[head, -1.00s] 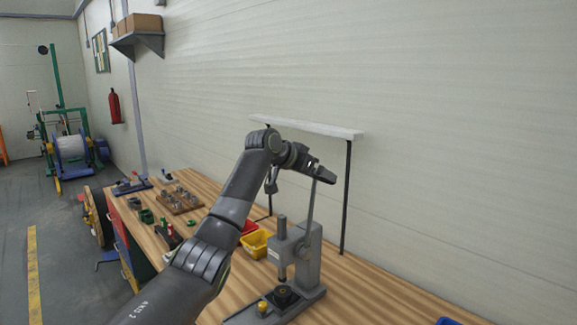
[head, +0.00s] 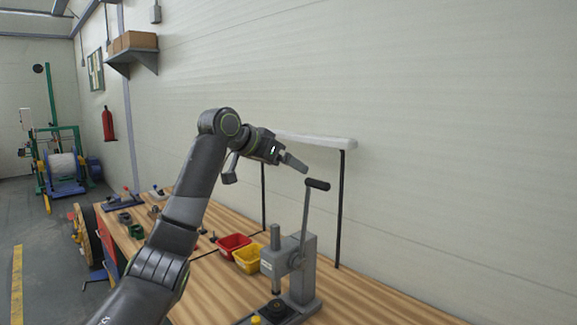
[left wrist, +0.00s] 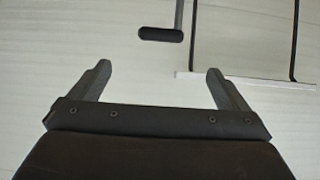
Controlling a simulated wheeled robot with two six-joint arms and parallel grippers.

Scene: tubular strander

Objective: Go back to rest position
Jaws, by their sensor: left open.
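My left gripper (head: 296,163) is raised over the workbench, left of the top of the press lever. In the left wrist view its two fingers (left wrist: 160,80) are wide apart with nothing between them. The grey lever press (head: 302,262) stands on the bench. Its lever points up and ends in a black handle (head: 317,184), close to the gripper but apart from it. The handle also shows in the left wrist view (left wrist: 160,34), beyond the fingertips. My right gripper is in neither view.
A white shelf on black legs (head: 341,215) stands behind the press. A red bin (head: 233,243) and a yellow bin (head: 247,260) sit left of the press. A wall shelf with boxes (head: 133,45) hangs at upper left.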

